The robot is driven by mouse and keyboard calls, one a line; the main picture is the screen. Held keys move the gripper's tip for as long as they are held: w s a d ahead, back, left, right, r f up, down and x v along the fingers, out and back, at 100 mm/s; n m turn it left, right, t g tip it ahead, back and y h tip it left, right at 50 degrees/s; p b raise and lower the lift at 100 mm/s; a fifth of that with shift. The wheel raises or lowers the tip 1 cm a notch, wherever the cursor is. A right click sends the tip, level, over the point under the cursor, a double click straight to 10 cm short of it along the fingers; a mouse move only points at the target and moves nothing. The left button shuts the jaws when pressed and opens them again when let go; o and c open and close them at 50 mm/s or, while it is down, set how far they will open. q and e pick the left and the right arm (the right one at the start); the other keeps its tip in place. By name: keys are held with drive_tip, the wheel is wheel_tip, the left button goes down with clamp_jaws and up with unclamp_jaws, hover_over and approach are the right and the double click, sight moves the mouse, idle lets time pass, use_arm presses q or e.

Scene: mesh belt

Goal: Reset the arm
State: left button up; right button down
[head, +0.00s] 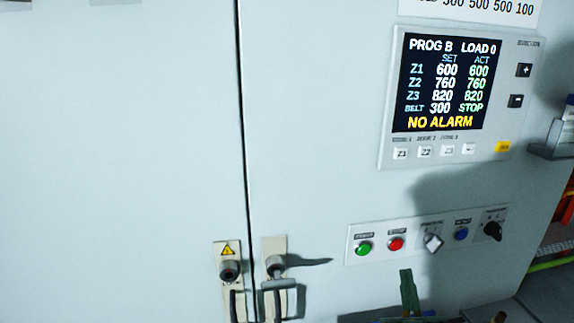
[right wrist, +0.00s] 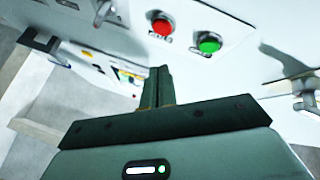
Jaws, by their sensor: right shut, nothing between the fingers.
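My right gripper (head: 407,278) shows at the bottom of the head view, below the button panel (head: 357,252) of a pale cabinet. In the right wrist view its two green fingers (right wrist: 155,74) lie together, shut with nothing between them. In that view the fingertips are near the red button (right wrist: 162,23) and the green button (right wrist: 208,43), and appear apart from them. My left gripper is not in view.
The cabinet has a display (head: 443,83) reading PROG B, LOAD 0, belt STOP and NO ALARM. A white selector knob (head: 433,243), blue button (head: 461,234) and black knob (head: 493,231) sit on the panel. Two door handles (head: 237,304) (head: 278,300) stick out at lower left.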

drive_tip(key=s+a+f+n+g+y, duration=0.4)
drive_tip(key=a+f+n+g+y, duration=0.15)
drive_tip(key=f+g, duration=0.4)
drive_tip(key=s+d+f+m+g+h, duration=0.1)
drive_tip(key=s+d+f+g+h, duration=0.1)
drive_tip(key=s+d+g+h, duration=0.45)
drive_tip(key=s+d+f+m+g+h, duration=0.1)
drive_tip(key=s+d+f+g, duration=0.15)
drive_tip(key=s, duration=0.65)
drive_tip(key=s+a+f+g+y+b, duration=0.2)
drive_tip(key=s+a+f+b, duration=0.1)
drive_tip(key=f, duration=1.4)
drive_tip(key=s+a+f+g+y+b, duration=0.1)
drive_tip(key=s+a+f+b, duration=0.1)
drive_tip(key=f, duration=1.6)
drive_tip(key=s+f+m+g+y+b, duration=0.1)
drive_tip(key=s+f+m+g+b, duration=0.2)
drive_tip(key=s+f, duration=1.3)
drive_tip(key=s, duration=0.2)
drive_tip(key=shift+s+f+m+y+b, duration=0.2)
drive_tip(key=shift+s+m+y+b, duration=0.1)
drive_tip(key=shift+s+m, duration=0.05)
